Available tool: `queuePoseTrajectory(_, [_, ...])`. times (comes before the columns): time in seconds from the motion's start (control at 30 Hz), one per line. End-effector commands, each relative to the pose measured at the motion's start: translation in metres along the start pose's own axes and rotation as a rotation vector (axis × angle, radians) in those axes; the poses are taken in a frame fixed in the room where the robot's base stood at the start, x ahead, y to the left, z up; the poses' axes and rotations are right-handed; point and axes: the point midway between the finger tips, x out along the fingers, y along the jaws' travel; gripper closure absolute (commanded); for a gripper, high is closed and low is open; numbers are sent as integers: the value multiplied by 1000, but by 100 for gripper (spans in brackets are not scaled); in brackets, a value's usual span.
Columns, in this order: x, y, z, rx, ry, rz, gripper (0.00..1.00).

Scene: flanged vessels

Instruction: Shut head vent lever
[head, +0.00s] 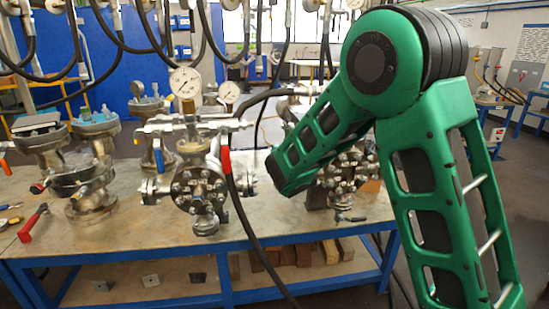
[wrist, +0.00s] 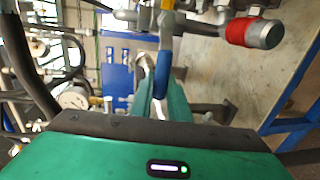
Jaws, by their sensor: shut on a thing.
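In the wrist view, my gripper (wrist: 161,88) has its two green fingers closed around a blue-sleeved lever (wrist: 165,60), which I take to be the head vent lever. The lever runs up between the fingers toward metal fittings at the top of the picture. Its pivot and valve body are partly cut off there, so its exact angle cannot be told. In the head view, my green arm reaches down and left toward the flanged vessels, and the gripper and its grasp are hidden. A flanged vessel (head: 200,188) with a gauge and a red lever (head: 226,157) stands left of the arm.
A red-banded fitting (wrist: 250,33) sits close to the right of the fingers. A black hose (head: 240,205) hangs over the front of the bench (head: 125,238). More vessels stand at the left (head: 92,165) and behind my arm (head: 350,175). Hoses hang overhead.

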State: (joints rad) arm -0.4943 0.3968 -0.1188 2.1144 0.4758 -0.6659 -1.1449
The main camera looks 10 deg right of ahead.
Motion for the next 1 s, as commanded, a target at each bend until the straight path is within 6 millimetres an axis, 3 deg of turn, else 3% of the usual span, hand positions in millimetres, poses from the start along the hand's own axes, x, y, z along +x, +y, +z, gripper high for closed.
queuePoseTrajectory(0.47, [0,-5,-2,-13,1,-7,100])
queuePoseTrajectory(0.5, [0,-5,-2,-12,1,-7,75])
queuePoseTrajectory(0.57, [0,-5,-2,-12,1,-7,65])
queuePoseTrajectory(0.87, [-1,-2,0,-12,-1,-3,65])
queuePoseTrajectory(1.0, [-12,-2,-1,-12,0,-3,65])
